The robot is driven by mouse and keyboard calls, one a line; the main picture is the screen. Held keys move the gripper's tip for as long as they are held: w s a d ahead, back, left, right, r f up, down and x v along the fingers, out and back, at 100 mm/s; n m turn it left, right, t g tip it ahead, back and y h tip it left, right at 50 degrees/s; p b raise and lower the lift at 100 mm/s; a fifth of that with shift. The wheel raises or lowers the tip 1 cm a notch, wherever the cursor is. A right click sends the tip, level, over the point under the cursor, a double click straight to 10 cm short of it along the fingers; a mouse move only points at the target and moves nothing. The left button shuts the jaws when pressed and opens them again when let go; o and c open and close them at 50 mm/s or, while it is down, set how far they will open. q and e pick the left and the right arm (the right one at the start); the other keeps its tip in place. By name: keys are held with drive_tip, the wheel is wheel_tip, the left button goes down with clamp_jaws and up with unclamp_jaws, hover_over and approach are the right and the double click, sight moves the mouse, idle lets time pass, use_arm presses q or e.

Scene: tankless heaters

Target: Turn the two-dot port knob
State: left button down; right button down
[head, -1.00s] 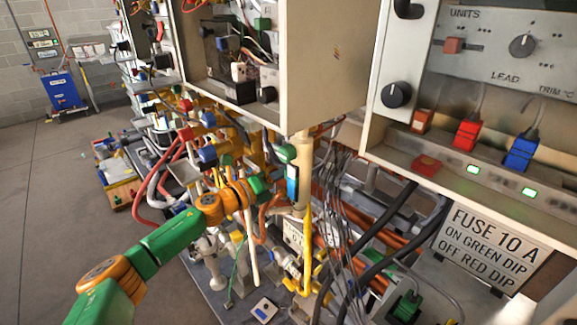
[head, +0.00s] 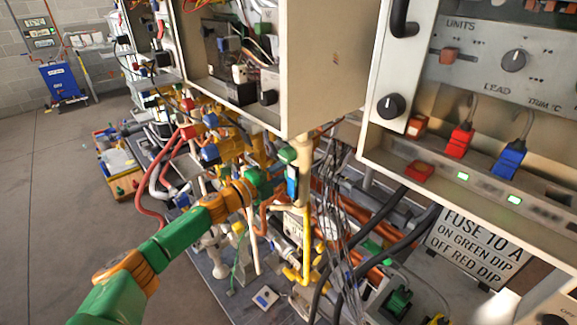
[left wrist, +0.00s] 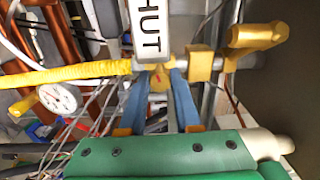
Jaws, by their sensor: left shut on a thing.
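My left gripper (left wrist: 157,95) has its two blue fingers shut on a small yellow knob-like part (left wrist: 158,79) with a red mark, just below a white label reading "HUT" (left wrist: 149,35). No dots can be made out on this part, so I cannot tell whether it is the two-dot port knob. In the head view my green and orange left arm comes in from the left, and its gripper (head: 272,183) is among the pipes beside the cream vertical post. Its fingertips are too small there to make out. My right gripper is not in view.
A yellow pipe (left wrist: 85,74) and a round gauge (left wrist: 57,98) lie left of the fingers. A yellow elbow fitting (left wrist: 258,38) is on the right. Above the arm hangs an open beige cabinet (head: 325,70). Loose cables (head: 335,205) crowd the right. Grey floor (head: 60,190) is clear at left.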

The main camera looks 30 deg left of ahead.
use_arm(q)
drive_tip(key=shift+n, duration=0.3)
drive_tip(key=c, duration=0.6)
unclamp_jaws()
drive_tip(key=shift+s, duration=0.1)
drive_tip(key=b+v, duration=0.2)
drive_tip(key=v, duration=0.5)
drive_tip(key=shift+a, duration=0.1)
